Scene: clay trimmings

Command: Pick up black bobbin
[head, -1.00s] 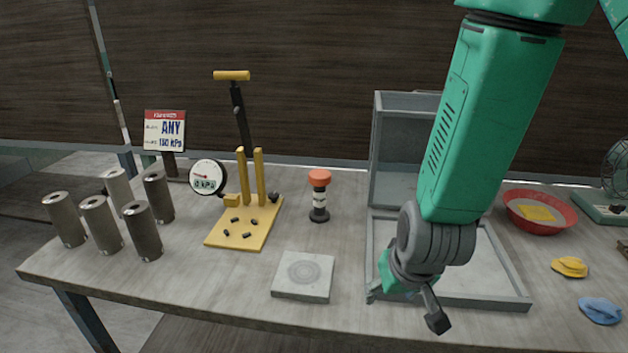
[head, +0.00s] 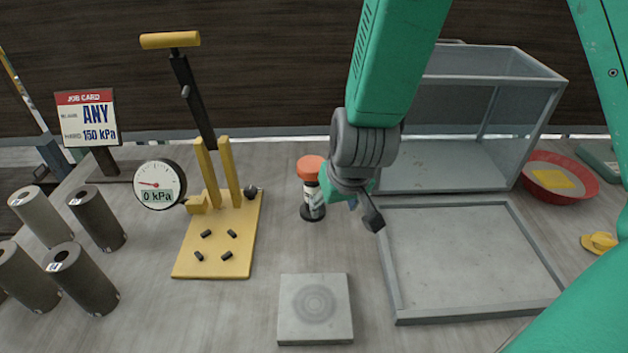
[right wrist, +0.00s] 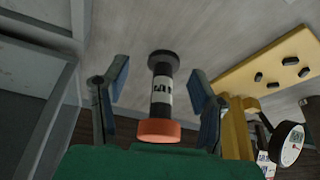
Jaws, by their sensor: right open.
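The black bobbin (head: 311,190) stands upright on the table in the head view, with an orange top, a white label band and a wide black foot. My right gripper (head: 347,203) is just to its right and partly overlaps it there. In the right wrist view the bobbin (right wrist: 161,98) lies between the two spread fingers of my right gripper (right wrist: 160,88), with a visible gap on each side. The gripper is open and holds nothing. My left gripper is not in view.
A yellow stand (head: 219,240) with a gauge (head: 159,185) is to the left. A grey square block (head: 315,308) lies in front. A grey tray (head: 470,255) and clear-sided case (head: 490,120) are to the right. Several metal cylinders (head: 80,278) stand far left.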

